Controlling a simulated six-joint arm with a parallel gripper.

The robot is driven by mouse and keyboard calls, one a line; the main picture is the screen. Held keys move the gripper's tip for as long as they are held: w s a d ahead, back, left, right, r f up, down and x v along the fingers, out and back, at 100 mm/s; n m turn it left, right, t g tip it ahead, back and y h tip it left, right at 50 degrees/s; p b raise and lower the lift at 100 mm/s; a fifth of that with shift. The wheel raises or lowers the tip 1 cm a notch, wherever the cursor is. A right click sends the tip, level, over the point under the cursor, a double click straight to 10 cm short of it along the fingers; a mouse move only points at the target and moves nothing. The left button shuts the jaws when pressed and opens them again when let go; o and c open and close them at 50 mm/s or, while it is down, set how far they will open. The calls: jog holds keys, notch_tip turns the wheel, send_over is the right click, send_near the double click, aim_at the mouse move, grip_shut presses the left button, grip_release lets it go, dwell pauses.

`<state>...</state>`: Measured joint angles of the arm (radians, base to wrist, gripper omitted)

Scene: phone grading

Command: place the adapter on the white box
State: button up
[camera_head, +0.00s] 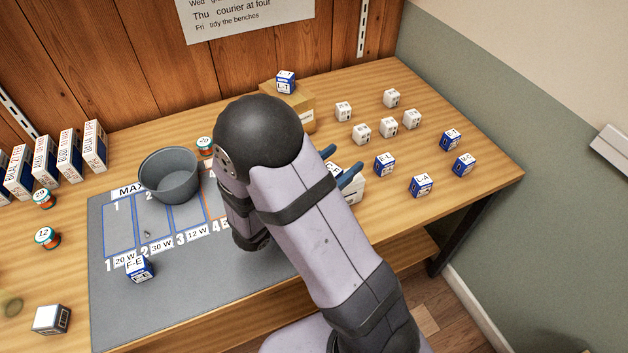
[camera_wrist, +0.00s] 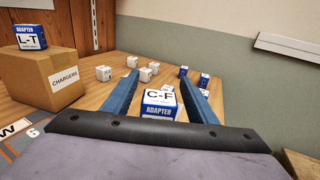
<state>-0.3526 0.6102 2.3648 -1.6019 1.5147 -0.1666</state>
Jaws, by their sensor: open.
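A blue-and-white adapter box marked C-F (camera_wrist: 159,101) stands between the two blue fingers of my gripper (camera_wrist: 160,88) in the wrist view. The fingers are spread, with a gap on each side of it. In the head view the fingers (camera_head: 340,164) show past my arm, above a white-faced box (camera_head: 352,190) that is partly hidden; I cannot tell whether this is the C-F box. Another white box (camera_head: 50,319) with a dark side lies at the front left of the table. A further adapter box marked L-T (camera_head: 285,82) sits on a cardboard chargers carton.
Several small white boxes (camera_head: 361,133) and blue-and-white boxes (camera_head: 421,186) stand on the right. A grey pot (camera_head: 170,176) and an F-E box (camera_head: 138,268) are on the grey mat (camera_head: 150,318). Upright boxes (camera_head: 45,160) line the left. My arm hides the table's middle.

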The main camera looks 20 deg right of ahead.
jog(key=b+v, duration=0.1)
jog(key=v, duration=0.9)
jog(key=shift+a, duration=0.3)
jog(key=shift+s+d, duration=0.1)
jog(key=s+d+r+m+g+p, duration=0.3)
jog(key=d+m+g, duration=0.2)
jog(key=d+m, duration=0.1)
jog(key=s+f+m+g+y+p, duration=0.25)
jog(key=s+m+g+y, duration=0.2)
jog(key=s, duration=0.25)
jog(key=a+m+t+y+p, duration=0.2)
jog(key=a+m+y+p, duration=0.2)
jog(key=a+m+y, duration=0.5)
jog(key=shift+a+r+m+t+y+p, duration=0.25)
jog(key=shift+a+m+t+y+p, duration=0.15)
jog(key=shift+m+y, duration=1)
